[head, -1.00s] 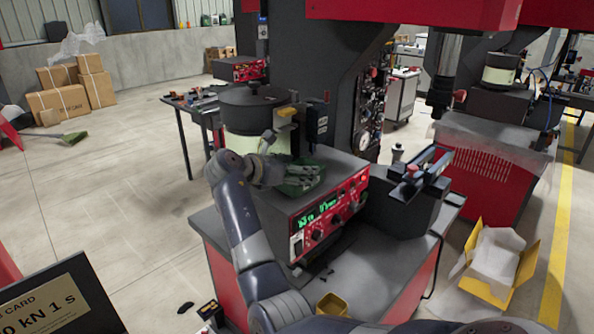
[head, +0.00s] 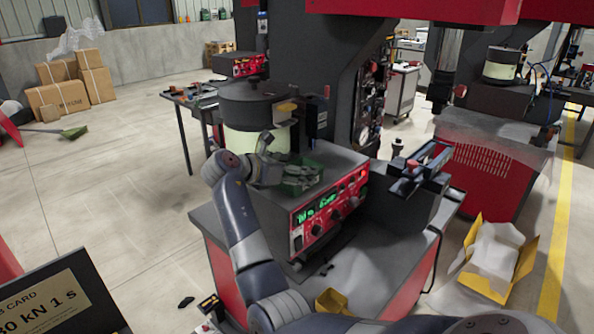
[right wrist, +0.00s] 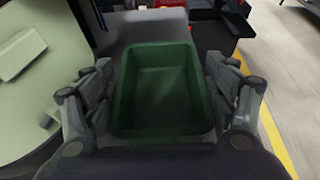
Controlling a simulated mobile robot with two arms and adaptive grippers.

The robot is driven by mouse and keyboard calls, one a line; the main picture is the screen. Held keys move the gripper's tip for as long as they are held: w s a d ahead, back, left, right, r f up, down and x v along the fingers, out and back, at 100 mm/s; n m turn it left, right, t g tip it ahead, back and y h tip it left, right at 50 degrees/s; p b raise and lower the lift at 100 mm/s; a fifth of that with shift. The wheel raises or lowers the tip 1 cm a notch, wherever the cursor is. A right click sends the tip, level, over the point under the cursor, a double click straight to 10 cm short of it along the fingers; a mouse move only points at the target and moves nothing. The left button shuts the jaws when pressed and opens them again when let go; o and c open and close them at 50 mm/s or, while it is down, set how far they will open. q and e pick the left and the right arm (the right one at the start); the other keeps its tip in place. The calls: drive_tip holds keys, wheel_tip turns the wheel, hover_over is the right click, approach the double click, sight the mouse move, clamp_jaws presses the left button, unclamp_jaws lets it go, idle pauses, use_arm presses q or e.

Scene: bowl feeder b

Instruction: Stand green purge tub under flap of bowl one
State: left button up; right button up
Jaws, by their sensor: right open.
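The green tub (head: 302,180) stands on top of the dark feeder box with the red front panel, close to the bowl (head: 242,142) with a pale green band and dark lid. My right gripper (head: 285,176) is at the tub's left side. In the right wrist view, the tub (right wrist: 163,90) looks empty and upright, between the spread fingers of the gripper (right wrist: 163,95), with gaps on both sides. The bowl's pale curved side (right wrist: 35,75) is at the left there. My left gripper is out of view.
The red control panel (head: 330,208) is below the tub. A dark device (head: 410,195) stands to its right. A yellow bin (head: 330,301) is on the lower bench, and an open yellow carton (head: 525,262) is on the floor at right.

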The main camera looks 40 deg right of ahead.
drive_tip(key=w+b+v, duration=0.1)
drive_tip(key=b+v, duration=0.1)
drive_tip(key=v, duration=0.9)
drive_tip(key=shift+s+r, duration=0.15)
drive_tip(key=shift+s, duration=0.35)
drive_tip(key=shift+a, duration=0.1)
